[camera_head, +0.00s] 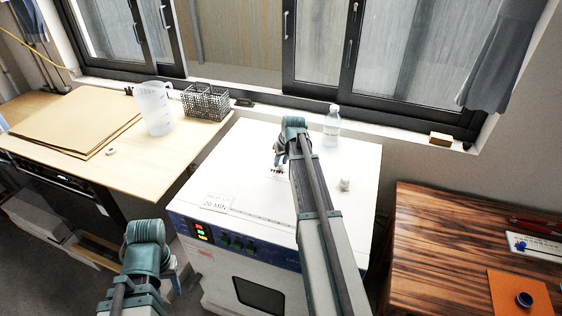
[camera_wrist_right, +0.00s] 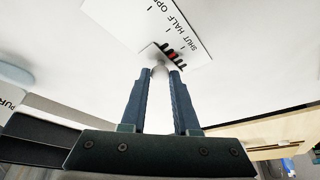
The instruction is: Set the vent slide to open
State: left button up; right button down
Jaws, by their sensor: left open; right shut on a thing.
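The vent slide's white label plate (camera_wrist_right: 196,22) reads SHUT, HALF and OPEN in the right wrist view. Black slots with a red mark (camera_wrist_right: 172,54) lie at the plate's edge, nearest the word SHUT. My right gripper (camera_wrist_right: 161,72) is shut on the vent slide's small pale knob, which its fingertips mostly hide. In the head view my right gripper (camera_head: 280,160) is low over the top of the white drying oven (camera_head: 250,145), at the vent label. My left gripper (camera_head: 173,275) is open and empty, in front of the oven's left side, partly hidden by its own arm.
On the oven top stand a clear bottle (camera_head: 332,125), a small whitish object (camera_head: 345,184) and a "20 MIN" card (camera_head: 217,203). A jug (camera_head: 153,108) and wire basket (camera_head: 206,103) stand on the left table. A dark wooden table (camera_head: 440,250) is at right.

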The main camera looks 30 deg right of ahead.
jog(key=shift+s, duration=0.1)
dwell(0.7)
jog(key=s+d, duration=0.4)
jog(key=shift+s, duration=0.3)
jog(key=shift+d, duration=0.1)
jog(key=c, duration=0.7)
grip_release()
jog(key=shift+s+d, duration=0.1)
jog(key=shift+s, duration=0.05)
jog(key=shift+o, duration=0.2)
jog(key=shift+r, duration=0.1)
